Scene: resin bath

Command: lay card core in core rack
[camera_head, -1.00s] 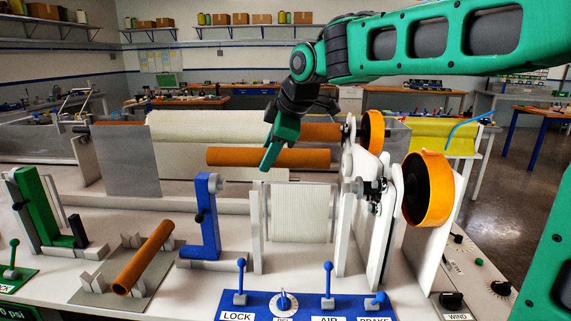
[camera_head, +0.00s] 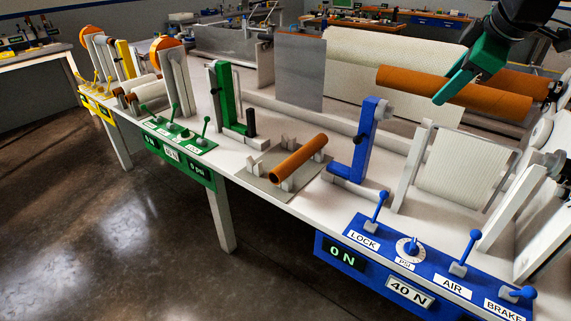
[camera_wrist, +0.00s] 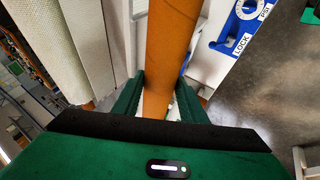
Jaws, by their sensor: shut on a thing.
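My gripper (camera_head: 452,90) is shut on a brown card core (camera_head: 505,101), a long tube held roughly level above the machine at the right of the head view. In the wrist view my gripper (camera_wrist: 158,98) has its two green fingers on either side of the core (camera_wrist: 170,45). The core rack (camera_head: 251,172), a grey plate with notched pale supports, is on the bench at middle, left of the held core and apart from it. Another card core (camera_head: 300,158) lies slanted in its supports, with its open near end facing the front.
A blue stand (camera_head: 366,145) rises between the rack and the white web roll. A green stand (camera_head: 222,100) is left of the rack. The blue control panel (camera_head: 345,285) with levers is at the front edge. Another core lies behind the held one.

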